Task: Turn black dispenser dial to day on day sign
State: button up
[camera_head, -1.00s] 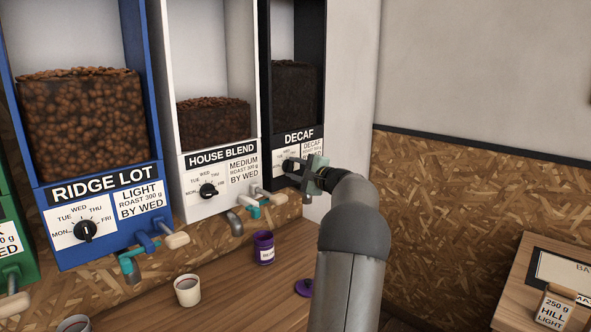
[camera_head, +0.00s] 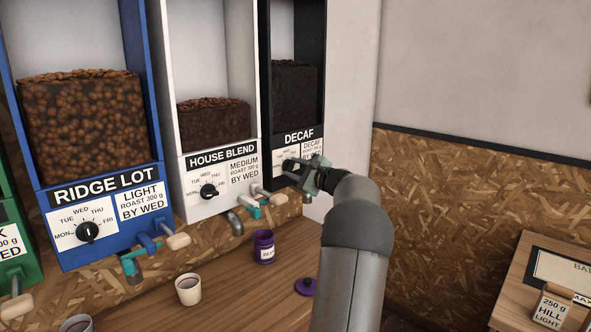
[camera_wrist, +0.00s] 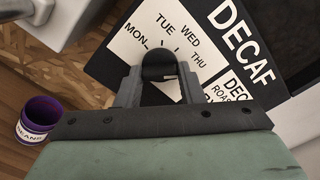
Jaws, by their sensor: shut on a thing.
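The black DECAF dispenser (camera_head: 265,90) stands at the right end of the row, with dark beans behind its window. Its dial (camera_wrist: 160,66) is a black knob below the MON, TUE, WED and THU marks in the wrist view. My gripper (camera_wrist: 158,80) is shut on the dial, one finger on each side of it. In the head view my gripper (camera_head: 298,170) covers most of the dial face.
The white HOUSE BLEND dispenser (camera_head: 168,90) and blue RIDGE LOT dispenser (camera_head: 42,200) stand to the left. Below are a purple BEANS tin (camera_head: 264,240), its purple lid (camera_head: 305,287) and a white cup (camera_head: 188,295).

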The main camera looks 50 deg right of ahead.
jog(key=o, duration=1)
jog(key=shift+s, duration=0.1)
jog(key=s+b, duration=0.1)
jog(key=s, duration=0.4)
jog(key=s+a+b, duration=0.1)
jog(key=s, duration=0.5)
jog(key=s+a+b, duration=0.1)
jog(key=s+b, duration=0.1)
jog(key=s, duration=0.4)
jog(key=shift+s, duration=0.1)
